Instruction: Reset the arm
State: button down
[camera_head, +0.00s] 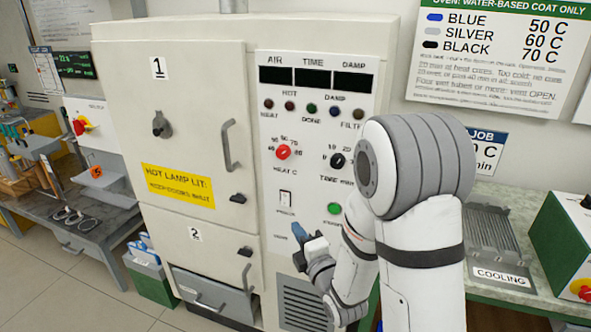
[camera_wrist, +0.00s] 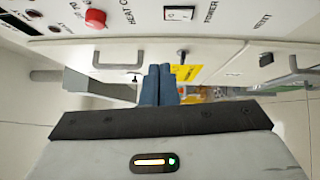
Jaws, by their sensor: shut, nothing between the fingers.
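My arm (camera_head: 418,170) stands in front of the right part of a cream oven cabinet in the head view. My gripper (camera_head: 300,236) is low in front of the control panel, near the power switch. In the wrist view its blue fingers (camera_wrist: 158,86) are together with nothing between them. The wrist view is turned, with the panel along its top edge. My arm hides part of the panel's lower right.
The oven cabinet has door 1 (camera_head: 185,130), shut, with a yellow hot-lamp label (camera_head: 178,186), and door 2 (camera_head: 210,245) below. A drawer or tray (camera_head: 213,293) sits under it. A cooling rack (camera_head: 496,238) is on the right bench; a grey bench (camera_head: 85,225) stands left.

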jog(key=s+d+m+g+h, duration=0.4)
jog(key=d+m+g+h, duration=0.25)
jog(key=d+m, duration=0.4)
jog(key=s+d+r+m+g, duration=0.1)
jog(key=s+m+g, duration=0.3)
jog(key=s, duration=0.5)
jog(key=s+d+r+m+g+h, duration=0.1)
jog(key=s+r+m+g, duration=0.2)
jog(key=s+m, duration=0.6)
jog(key=shift+s+d+r+g, duration=0.15)
jog(key=shift+s+d+g, duration=0.25)
jog(key=shift+s+g, duration=0.25)
